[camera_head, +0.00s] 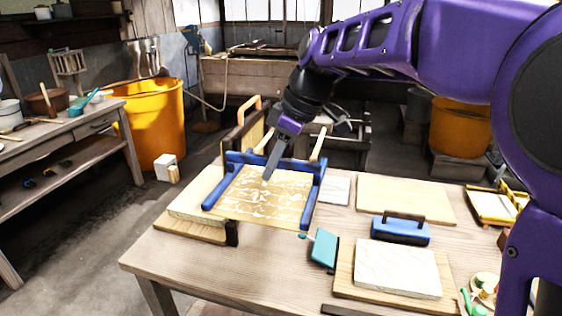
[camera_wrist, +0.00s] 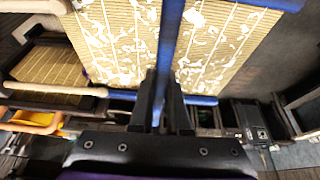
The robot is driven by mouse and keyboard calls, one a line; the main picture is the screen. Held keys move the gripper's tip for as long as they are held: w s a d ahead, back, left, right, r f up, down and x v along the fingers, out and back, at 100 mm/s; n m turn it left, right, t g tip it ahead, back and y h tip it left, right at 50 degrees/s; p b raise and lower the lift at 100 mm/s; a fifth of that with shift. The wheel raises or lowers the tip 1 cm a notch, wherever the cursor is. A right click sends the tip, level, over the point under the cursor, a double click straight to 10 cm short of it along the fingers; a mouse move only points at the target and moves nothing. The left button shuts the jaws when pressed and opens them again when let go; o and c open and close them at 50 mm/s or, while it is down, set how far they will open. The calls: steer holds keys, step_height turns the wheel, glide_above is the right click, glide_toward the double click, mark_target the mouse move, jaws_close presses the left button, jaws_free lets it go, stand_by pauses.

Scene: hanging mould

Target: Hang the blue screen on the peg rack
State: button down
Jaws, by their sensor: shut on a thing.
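The blue screen (camera_head: 262,196) has a blue frame around a tan slatted face with white flecks. It is tilted over the left end of the table; I cannot tell whether it touches the boards below. In the wrist view my gripper (camera_wrist: 160,98) is shut on a blue bar of the blue screen (camera_wrist: 112,42). The peg rack is mostly hidden behind the screen. Two pale wooden pegs (camera_head: 318,144) stick out there, and one peg (camera_wrist: 62,88) shows at left in the wrist view.
A dark-framed slatted panel (camera_wrist: 50,66) with an orange handle (camera_head: 249,109) stands close behind the screen. Pale boards (camera_head: 404,196), a blue block with a handle (camera_head: 400,230) and a teal tool (camera_head: 324,248) lie to the right. The table's front left (camera_head: 180,265) is clear.

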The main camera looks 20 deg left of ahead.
steer(key=shift+w+p, duration=2.95)
steer(key=shift+w, duration=4.15)
steer(key=shift+f+b, duration=0.5)
steer(key=shift+f, duration=0.15)
steer(key=c, duration=0.8)
jaws_free()
steer(key=v, duration=1.7)
steer(key=shift+r+p, duration=0.2)
steer(key=shift+p, duration=0.2)
